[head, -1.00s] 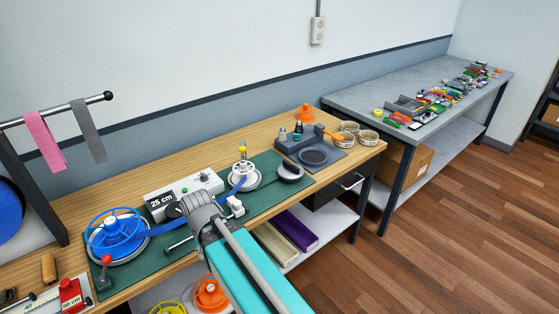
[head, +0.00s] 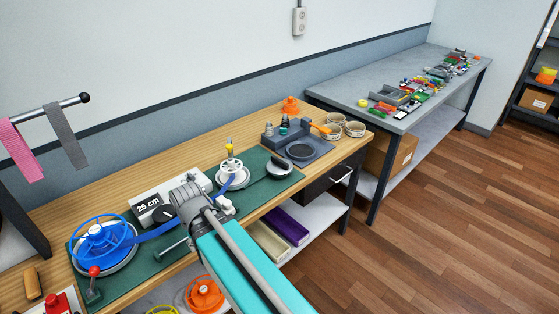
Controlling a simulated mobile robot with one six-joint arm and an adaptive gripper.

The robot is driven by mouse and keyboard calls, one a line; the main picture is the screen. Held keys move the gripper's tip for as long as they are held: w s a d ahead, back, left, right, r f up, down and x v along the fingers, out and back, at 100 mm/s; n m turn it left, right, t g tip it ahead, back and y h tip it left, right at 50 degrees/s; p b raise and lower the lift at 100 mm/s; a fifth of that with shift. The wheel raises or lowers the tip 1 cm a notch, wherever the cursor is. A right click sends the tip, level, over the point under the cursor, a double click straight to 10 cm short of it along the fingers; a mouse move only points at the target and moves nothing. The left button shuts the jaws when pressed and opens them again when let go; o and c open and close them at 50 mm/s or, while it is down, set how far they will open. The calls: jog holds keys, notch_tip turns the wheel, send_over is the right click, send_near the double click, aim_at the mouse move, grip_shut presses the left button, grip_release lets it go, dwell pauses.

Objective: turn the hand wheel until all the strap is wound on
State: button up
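The blue spoked reel (head: 102,241) lies on a pale disc at the left of the green mat (head: 147,268). Blue strap (head: 158,231) runs from it to the right and passes behind my arm. A white hand wheel (head: 232,168) with a yellow-topped knob stands on a round plate at the mat's right part, with blue strap beside it (head: 226,183). My arm reaches over the bench between the reel and the white wheel. My gripper's fingers are hidden behind the arm's end.
A red-knobbed lever (head: 94,271) stands at the mat's front left. A dark round-handled piece (head: 279,168) and a grey tray (head: 301,148) lie to the right. A rail with pink and grey straps (head: 64,135) hangs at left. The floor at right is clear.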

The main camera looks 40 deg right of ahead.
jog(key=w+d+r+p, duration=0.3)
jog(key=w+d, duration=0.3)
jog(key=d, duration=0.2)
jog(key=n+t+p, duration=0.1)
jog(key=t+p, duration=0.4)
jog(key=p, duration=0.3)
send_near(280, 160)
notch_tip(280, 160, up, 4)
jog(key=shift+s+d+f+y, duration=0.25)
jog(key=shift+s+d+y, duration=0.1)
jog(key=shift+s, duration=0.1)
jog(key=shift+f, duration=0.1)
jog(key=shift+g, duration=0.3)
jog(key=shift+b+x, duration=6.4)
jog(key=shift+x, duration=0.4)
